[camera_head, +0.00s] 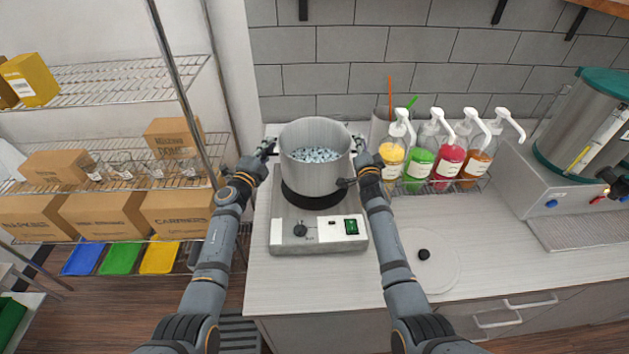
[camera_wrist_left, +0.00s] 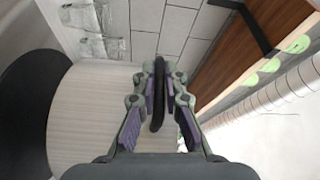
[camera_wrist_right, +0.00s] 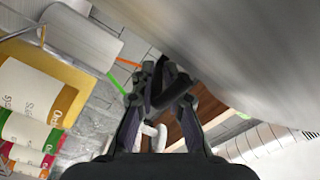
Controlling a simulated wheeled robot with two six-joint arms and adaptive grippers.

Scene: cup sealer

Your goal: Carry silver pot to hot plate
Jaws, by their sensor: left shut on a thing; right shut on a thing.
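The silver pot (camera_head: 313,177) is upright and filled with pale bluish-white pieces. In the head view it is over the black round plate (camera_head: 312,197) of the hot plate (camera_head: 318,235); I cannot tell whether they touch. My left gripper (camera_head: 268,150) is shut on the pot's left handle; the dark handle (camera_wrist_left: 158,95) shows between its fingers in the left wrist view. My right gripper (camera_head: 358,152) is shut on the pot's right handle, partly hidden by the gripper. The pot wall (camera_wrist_right: 240,50) fills the upper right of the right wrist view.
Several pump bottles (camera_head: 450,158) stand in a rack right of the pot. A glass (camera_head: 382,122) with colored straws is behind my right gripper. A steel dispenser (camera_head: 590,130) stands at the far right. A wire shelf (camera_head: 110,80) with boxes is at the left. The counter (camera_head: 480,235) has free room at right.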

